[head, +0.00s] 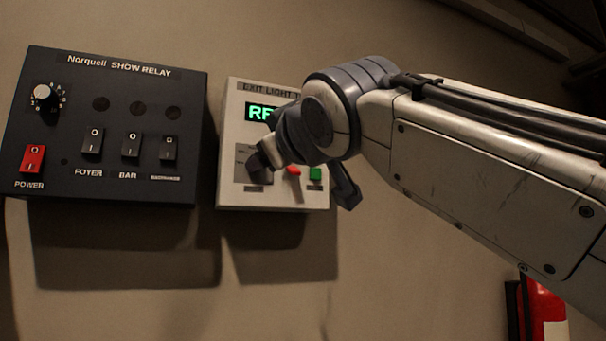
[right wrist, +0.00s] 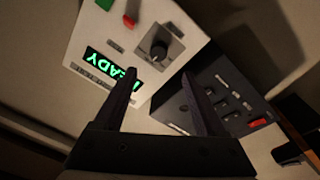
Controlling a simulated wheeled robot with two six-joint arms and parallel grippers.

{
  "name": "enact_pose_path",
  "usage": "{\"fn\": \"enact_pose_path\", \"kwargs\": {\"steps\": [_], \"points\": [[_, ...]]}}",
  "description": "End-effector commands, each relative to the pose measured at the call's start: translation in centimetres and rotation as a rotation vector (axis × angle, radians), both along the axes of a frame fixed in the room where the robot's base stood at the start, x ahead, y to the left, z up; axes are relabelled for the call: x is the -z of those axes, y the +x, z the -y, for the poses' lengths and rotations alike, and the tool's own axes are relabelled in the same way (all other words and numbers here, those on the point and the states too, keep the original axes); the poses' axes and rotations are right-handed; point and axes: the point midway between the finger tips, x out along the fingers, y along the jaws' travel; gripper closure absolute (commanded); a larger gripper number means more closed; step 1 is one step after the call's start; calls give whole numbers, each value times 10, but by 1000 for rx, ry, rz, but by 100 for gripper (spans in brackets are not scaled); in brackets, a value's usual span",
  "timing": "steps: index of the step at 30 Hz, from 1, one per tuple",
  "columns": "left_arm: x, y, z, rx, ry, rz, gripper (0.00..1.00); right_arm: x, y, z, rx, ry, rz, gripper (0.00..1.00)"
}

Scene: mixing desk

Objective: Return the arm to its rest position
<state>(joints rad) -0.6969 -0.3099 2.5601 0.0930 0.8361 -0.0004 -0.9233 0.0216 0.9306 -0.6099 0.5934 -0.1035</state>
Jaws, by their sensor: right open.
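My right arm (head: 480,170) comes in from the right in the head view. Its gripper (head: 305,180) is in front of the white exit light box (head: 230,185) and hides part of its face. In the right wrist view the gripper (right wrist: 165,85) is open, with nothing between its two dark fingers. The same white box (right wrist: 150,20) shows past the fingertips, with a dark knob (right wrist: 158,47), a lit green display (right wrist: 112,70), a red control and a green button (right wrist: 105,4). I cannot tell whether a finger touches the box. My left gripper is not in view.
A dark show relay panel (head: 120,75) is on the wall left of the white box, with a dial (head: 42,93), several black rocker switches and a red power switch (head: 33,158). A red object (head: 545,305) is at lower right. The wall below the panels is clear.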

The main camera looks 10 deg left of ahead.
Motion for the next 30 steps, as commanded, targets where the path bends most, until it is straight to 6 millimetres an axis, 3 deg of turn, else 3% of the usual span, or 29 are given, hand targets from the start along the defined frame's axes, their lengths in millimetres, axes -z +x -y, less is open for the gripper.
{"fn": "enact_pose_path", "kwargs": {"steps": [15,19,23,26,30], "points": [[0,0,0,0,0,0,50,0,-1,1,1,0,0,27],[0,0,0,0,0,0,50,15,10,1,13,-18,-27,27],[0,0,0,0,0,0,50,70,44,5,55,-73,-128,27],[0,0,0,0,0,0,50,134,78,20,105,-120,-250,27],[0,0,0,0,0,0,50,230,114,56,189,-164,-438,27]]}}
